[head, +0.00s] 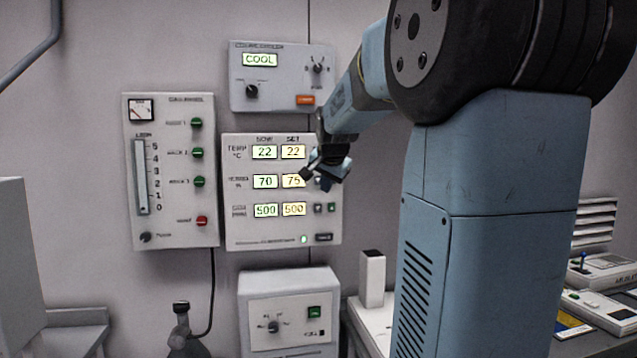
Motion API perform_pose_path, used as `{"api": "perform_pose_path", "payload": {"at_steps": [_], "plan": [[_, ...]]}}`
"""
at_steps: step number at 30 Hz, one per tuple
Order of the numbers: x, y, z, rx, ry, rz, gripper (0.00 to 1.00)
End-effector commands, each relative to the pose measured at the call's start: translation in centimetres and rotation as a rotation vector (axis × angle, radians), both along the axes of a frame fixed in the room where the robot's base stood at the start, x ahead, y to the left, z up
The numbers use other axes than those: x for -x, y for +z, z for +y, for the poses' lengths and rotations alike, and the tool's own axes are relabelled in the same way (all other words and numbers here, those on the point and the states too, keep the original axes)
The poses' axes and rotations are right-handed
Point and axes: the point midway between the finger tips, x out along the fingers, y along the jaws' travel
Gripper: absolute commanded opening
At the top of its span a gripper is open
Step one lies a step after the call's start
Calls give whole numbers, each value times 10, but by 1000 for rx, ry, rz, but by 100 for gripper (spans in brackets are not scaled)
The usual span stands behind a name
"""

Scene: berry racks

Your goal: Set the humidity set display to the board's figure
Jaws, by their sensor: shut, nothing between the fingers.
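The climate panel (235,228) hangs on the wall with two columns of lit displays, NOW and SET, in three rows. The humidity set display (292,181), middle row, reads 75. The humidity now display (265,181) beside it reads 70. My gripper (318,180) is shut and empty, in front of the panel just right of the humidity set display. It hides the buttons of that row and part of the top row's; I cannot tell whether it touches any. I can make out no board with a figure in this view.
Temperature displays read 22 and 22, the bottom row (265,210) 500 and 500. A COOL unit (270,95) hangs above, a gauge panel (172,220) to the left, a dial box (290,290) below. A bench with devices (600,300) stands right. My arm covers the right centre.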

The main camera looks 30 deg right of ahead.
Motion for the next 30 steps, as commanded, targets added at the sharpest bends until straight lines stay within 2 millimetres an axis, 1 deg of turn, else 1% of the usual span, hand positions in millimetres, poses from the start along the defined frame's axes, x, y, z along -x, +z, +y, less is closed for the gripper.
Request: {"api": "perform_pose_path", "payload": {"at_steps": [12, 18, 24, 30], "plan": [[-48, -1, -13, 0, 1, 1, 0], [-66, -1, -18, 0, 1, 1, 0], [-75, 0, -21, 0, 1, 1, 0], [-76, -1, -21, 0, 1, 1, 0]]}}
